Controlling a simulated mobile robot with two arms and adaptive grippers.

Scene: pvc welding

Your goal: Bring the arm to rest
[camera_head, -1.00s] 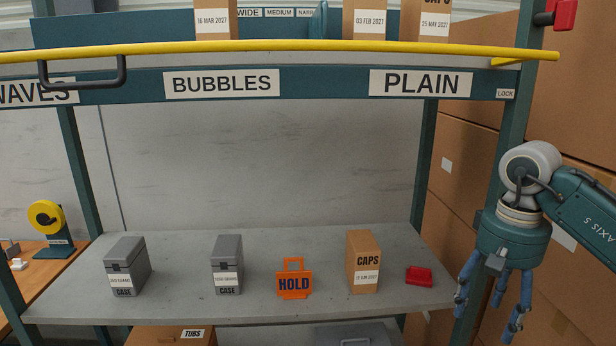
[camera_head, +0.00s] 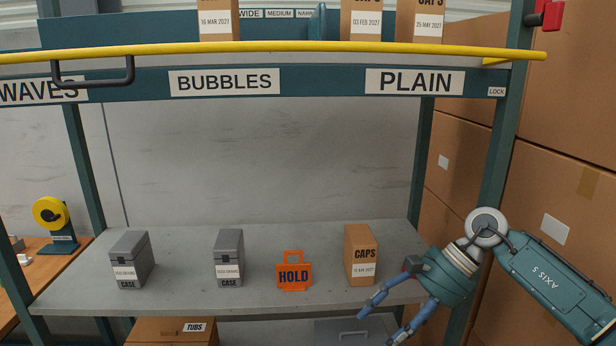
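My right arm comes in from the right, and its teal gripper (camera_head: 382,325) hangs in front of the shelf's front edge, at the right end. Its blue fingers point down and left and are spread apart, with nothing between them. The gripper is close to the brown caps box (camera_head: 360,257) in the picture, just right of and below it. My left gripper is not in view.
On the grey shelf (camera_head: 190,270) stand two grey cases (camera_head: 131,260) (camera_head: 229,258) and an orange HOLD sign (camera_head: 294,275). A yellow rail (camera_head: 300,50) crosses above. Large cartons (camera_head: 560,110) stack at right. A tubs box (camera_head: 172,330) sits below.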

